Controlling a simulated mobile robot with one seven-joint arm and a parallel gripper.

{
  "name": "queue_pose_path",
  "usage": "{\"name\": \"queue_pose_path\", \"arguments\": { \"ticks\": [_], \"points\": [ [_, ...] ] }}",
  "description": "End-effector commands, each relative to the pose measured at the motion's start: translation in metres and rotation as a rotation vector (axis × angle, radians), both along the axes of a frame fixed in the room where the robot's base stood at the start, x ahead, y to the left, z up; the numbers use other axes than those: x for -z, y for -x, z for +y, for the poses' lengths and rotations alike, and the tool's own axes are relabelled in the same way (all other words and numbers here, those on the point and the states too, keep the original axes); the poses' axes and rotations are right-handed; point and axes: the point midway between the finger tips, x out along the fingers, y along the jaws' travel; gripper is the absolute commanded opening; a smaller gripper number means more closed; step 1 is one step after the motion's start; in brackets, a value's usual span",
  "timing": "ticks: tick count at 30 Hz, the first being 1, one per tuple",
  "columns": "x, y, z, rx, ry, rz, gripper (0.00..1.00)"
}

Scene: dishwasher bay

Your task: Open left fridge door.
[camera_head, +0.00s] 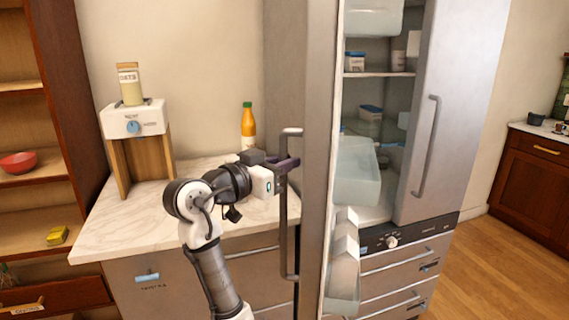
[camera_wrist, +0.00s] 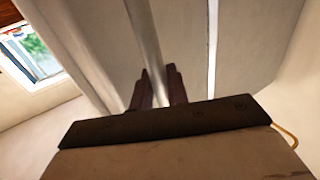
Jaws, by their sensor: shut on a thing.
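The left fridge door (camera_head: 318,150) stands open, swung out toward me, so its inner shelves and bins show on its right side. Its long vertical grey handle (camera_head: 284,215) is on the outer face. My gripper (camera_head: 290,164) is shut on this handle near its upper part. In the wrist view, my gripper (camera_wrist: 160,88) has its two dark fingers on either side of the handle bar (camera_wrist: 143,40). The right fridge door (camera_head: 428,110) is closed, with its own vertical handle (camera_head: 426,146).
A marble-topped counter (camera_head: 105,232) lies left of the door, with a dispenser (camera_head: 134,120) and an orange bottle (camera_head: 248,127) on it. Fridge drawers (camera_head: 405,268) sit below the compartment. Open wooden floor (camera_head: 490,265) is at the right.

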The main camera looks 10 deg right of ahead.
Motion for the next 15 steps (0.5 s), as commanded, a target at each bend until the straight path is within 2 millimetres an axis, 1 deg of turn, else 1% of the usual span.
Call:
{"name": "queue_pose_path", "arguments": {
  "ticks": [7, 8, 9, 12, 15],
  "points": [
    [-0.002, 0.0, -0.0004, -0.001, 0.002, -0.004, 0.0],
    [-0.0019, 0.0, -0.0004, -0.001, 0.001, -0.003, 0.19],
    [-0.0018, 0.0, -0.0004, -0.001, 0.001, -0.003, 0.24],
    [-0.0013, 0.0001, -0.0004, 0.0, 0.001, -0.002, 0.35],
    [-0.0008, 0.0001, -0.0003, 0.0, 0.0, -0.001, 0.35]
  ]
}}
